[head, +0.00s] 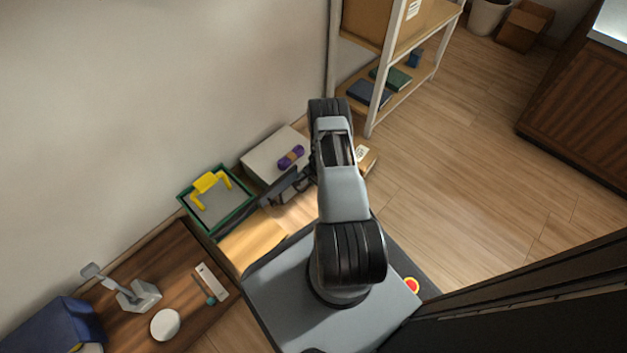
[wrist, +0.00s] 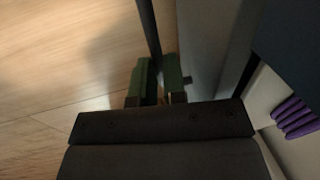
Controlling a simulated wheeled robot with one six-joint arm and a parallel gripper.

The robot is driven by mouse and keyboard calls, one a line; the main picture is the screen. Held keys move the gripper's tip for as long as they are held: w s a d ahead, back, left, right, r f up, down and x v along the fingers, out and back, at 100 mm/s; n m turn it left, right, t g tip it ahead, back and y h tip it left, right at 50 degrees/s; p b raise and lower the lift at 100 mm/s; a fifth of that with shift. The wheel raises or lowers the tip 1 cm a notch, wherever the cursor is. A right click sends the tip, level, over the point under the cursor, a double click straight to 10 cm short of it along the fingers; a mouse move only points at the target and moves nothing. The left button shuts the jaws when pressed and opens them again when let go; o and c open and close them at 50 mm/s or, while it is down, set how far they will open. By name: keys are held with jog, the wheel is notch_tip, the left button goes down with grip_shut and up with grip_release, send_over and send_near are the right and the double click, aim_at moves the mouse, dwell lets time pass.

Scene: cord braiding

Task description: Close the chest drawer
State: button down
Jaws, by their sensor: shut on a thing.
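The pale grey chest (head: 268,150) stands low against the wall in the head view, with a purple cord bundle (head: 291,157) on top. In the wrist view, my gripper (wrist: 158,88) has its green-padded fingers shut on a thin dark bar, which looks like the drawer handle (wrist: 149,35). A grey upright face, apparently the drawer front (wrist: 195,45), stands just right of the fingers. In the head view, my gripper (head: 284,187) is at the chest's front side, partly hidden by my arm. How far the drawer is out cannot be told.
A green-rimmed tray (head: 207,230) with a yellow bracket (head: 208,181) is left of the chest. A brown table (head: 190,256) with tools is at lower left. Floor right is clear.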

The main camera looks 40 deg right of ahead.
jog(key=shift+w, duration=0.2)
jog(key=shift+d, duration=0.2)
jog(key=c, duration=1.2)
grip_release()
jog(key=shift+w+a, duration=0.1)
jog(key=shift+a, duration=0.1)
jog(key=s+r+p, duration=0.1)
jog(key=r, duration=0.3)
jog(key=s+r+p, duration=0.1)
jog(key=r+p, duration=0.1)
jog(key=r, duration=0.3)
jog(key=r+p, duration=0.2)
jog(key=r, duration=0.2)
jog(key=shift+s+d+r, duration=0.25)
jog(key=shift+s, duration=0.15)
